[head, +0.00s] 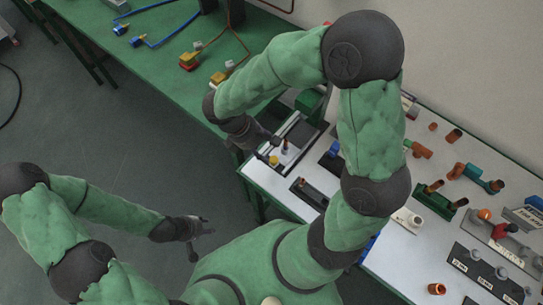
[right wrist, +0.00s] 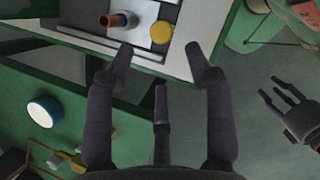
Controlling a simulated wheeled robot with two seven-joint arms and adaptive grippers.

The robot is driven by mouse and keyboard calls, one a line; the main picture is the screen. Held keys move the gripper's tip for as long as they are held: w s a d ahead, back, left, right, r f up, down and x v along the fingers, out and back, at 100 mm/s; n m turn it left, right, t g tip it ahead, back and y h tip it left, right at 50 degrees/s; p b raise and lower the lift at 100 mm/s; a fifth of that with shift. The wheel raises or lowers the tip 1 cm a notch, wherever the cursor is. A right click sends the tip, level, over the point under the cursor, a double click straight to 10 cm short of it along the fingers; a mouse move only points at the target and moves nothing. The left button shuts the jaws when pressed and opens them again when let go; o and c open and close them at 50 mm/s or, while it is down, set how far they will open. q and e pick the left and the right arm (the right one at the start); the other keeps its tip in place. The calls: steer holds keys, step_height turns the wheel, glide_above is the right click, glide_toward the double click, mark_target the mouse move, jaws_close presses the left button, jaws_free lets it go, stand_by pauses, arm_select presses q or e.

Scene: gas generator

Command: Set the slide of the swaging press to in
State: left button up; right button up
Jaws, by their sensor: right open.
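The swaging press (head: 309,129) appears to be the dark-railed device at the near left corner of the white table. Its pale slide plate (right wrist: 143,12) carries a round yellow knob (right wrist: 162,32) and an upright copper-coloured piece (right wrist: 118,20); the knob also shows in the head view (head: 274,160). I cannot tell the slide's exact position. My right gripper (right wrist: 160,58) is open and empty, its fingers apart just short of the press edge and the knob. In the head view it is partly hidden beside the press. My left gripper (head: 196,232) is open and empty, over the floor.
The white table (head: 395,245) holds several fittings, including a green block (head: 433,198) and a dark panel (head: 485,270). A green table (head: 120,60) at the left holds blue and yellow connectors (head: 187,61). Open floor (head: 120,140) lies between the arms.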

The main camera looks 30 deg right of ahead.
mark_target(274, 159)
steer(key=b+x, duration=0.2)
steer(key=x, duration=0.6)
steer(key=shift+f+b, duration=0.2)
steer(key=shift+b, duration=0.1)
steer(key=shift+c, duration=0.3)
jaws_close()
